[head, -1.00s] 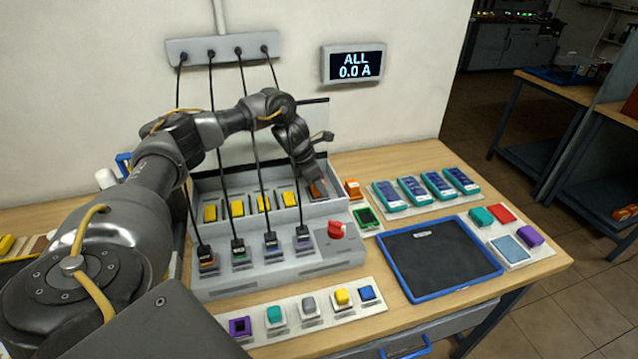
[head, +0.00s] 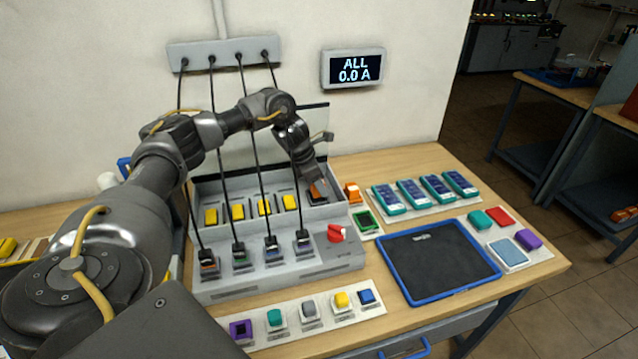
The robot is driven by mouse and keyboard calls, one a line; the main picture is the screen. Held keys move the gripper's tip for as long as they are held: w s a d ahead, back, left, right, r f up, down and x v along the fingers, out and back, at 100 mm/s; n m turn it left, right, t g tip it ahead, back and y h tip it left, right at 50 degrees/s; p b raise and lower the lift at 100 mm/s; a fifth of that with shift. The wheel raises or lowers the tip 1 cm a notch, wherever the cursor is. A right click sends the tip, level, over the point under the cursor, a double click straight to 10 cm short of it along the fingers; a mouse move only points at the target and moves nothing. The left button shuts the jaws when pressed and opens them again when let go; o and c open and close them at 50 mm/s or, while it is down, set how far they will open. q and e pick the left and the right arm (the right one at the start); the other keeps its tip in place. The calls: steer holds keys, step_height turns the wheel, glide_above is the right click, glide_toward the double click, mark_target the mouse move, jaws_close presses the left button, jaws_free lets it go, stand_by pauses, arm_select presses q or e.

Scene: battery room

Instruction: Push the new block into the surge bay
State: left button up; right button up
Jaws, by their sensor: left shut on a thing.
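The grey bay unit (head: 283,280) stands on the bench with its lid raised at the back. Its rear row holds several yellow blocks (head: 237,209), and an orange block (head: 314,194) is at the right end of that row. My left gripper (head: 319,184) reaches down over this right-end bay and is shut on the orange block. The fingers partly cover the block, so I cannot tell how deep it sits. A second orange block (head: 352,192) stands on the bench just right of the unit. My right gripper is not in view.
Black cables (head: 259,170) hang from the wall strip to plugs at the unit's front. A red knob (head: 337,232) sits at its front right. The wall display (head: 353,67) reads "ALL 0.0 A". A blue-rimmed tray (head: 440,258) and teal packs (head: 411,193) lie to the right.

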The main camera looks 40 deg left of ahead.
mark_target(312, 191)
arm_select(q)
steer(key=shift+f+b, duration=0.55)
steer(key=shift+f, duration=0.3)
stand_by(0.4)
steer(key=o, duration=0.8)
steer(key=shift+a+r+p, duration=0.1)
steer(key=shift+r+p, duration=0.4)
steer(key=shift+r, duration=0.05)
steer(key=p+v, duration=0.1)
steer(key=v, duration=0.1)
steer(key=shift+s+r+p, duration=0.2)
steer(key=shift+p, duration=0.1)
steer(key=p+v, duration=0.2)
steer(key=shift+s+a+r, duration=0.1)
steer(key=shift+r, duration=0.2)
steer(key=p+v, duration=0.3)
steer(key=v, duration=0.2)
